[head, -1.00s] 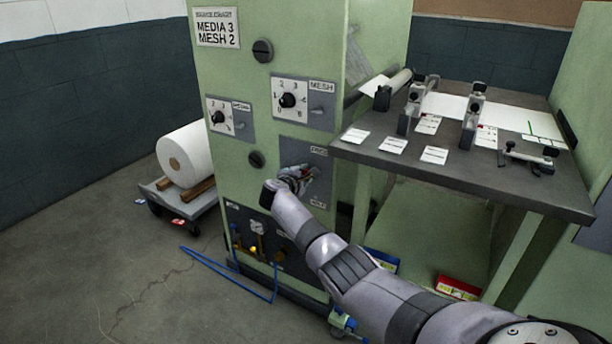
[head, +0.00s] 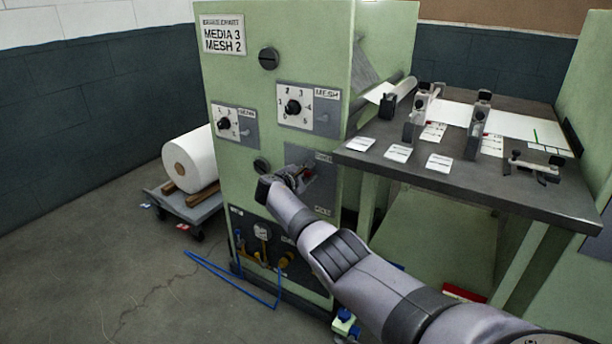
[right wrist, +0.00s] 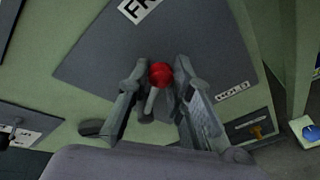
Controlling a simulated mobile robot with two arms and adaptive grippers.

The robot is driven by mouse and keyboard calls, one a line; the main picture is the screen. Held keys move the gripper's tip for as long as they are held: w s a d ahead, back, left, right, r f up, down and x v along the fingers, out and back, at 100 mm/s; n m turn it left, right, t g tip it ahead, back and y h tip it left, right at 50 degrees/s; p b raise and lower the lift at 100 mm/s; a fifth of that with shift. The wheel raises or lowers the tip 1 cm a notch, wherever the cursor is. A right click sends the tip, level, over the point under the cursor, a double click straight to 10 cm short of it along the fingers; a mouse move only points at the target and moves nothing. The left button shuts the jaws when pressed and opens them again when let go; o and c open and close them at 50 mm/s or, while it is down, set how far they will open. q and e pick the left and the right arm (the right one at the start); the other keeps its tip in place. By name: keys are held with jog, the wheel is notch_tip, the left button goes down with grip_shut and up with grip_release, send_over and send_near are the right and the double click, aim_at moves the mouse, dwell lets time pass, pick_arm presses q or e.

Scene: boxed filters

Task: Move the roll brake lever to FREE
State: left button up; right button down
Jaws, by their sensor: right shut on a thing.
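The roll brake lever has a red knob (right wrist: 161,73) on a pale stem and stands out from a grey plate (right wrist: 95,70) on the green machine. The knob also shows in the head view (head: 309,174), partly hidden by my gripper. My right gripper (right wrist: 160,85) is shut on the lever, one finger on each side of the knob. The partly cut-off FREE label (right wrist: 138,8) is at the top of the wrist view, and the HOLD label (right wrist: 232,92) is to the lower right. I cannot tell the lever's exact angle. My left gripper is not in view.
Above the lever are the MESH dial (head: 293,107) and another dial (head: 225,123). A dark table (head: 450,190) with cards and clamps juts out at the right. A white roll (head: 189,160) sits on a cart at the left. A blue hose (head: 235,287) lies on the floor.

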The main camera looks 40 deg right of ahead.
jog(key=c, duration=1.5)
grip_release()
jog(key=shift+w+a, duration=0.1)
jog(key=shift+o, duration=0.4)
jog(key=shift+a, duration=0.1)
jog(key=v, duration=1.1)
jog(key=shift+s+a+r, duration=0.2)
jog(key=shift+s+a, duration=0.05)
jog(key=shift+a, duration=0.05)
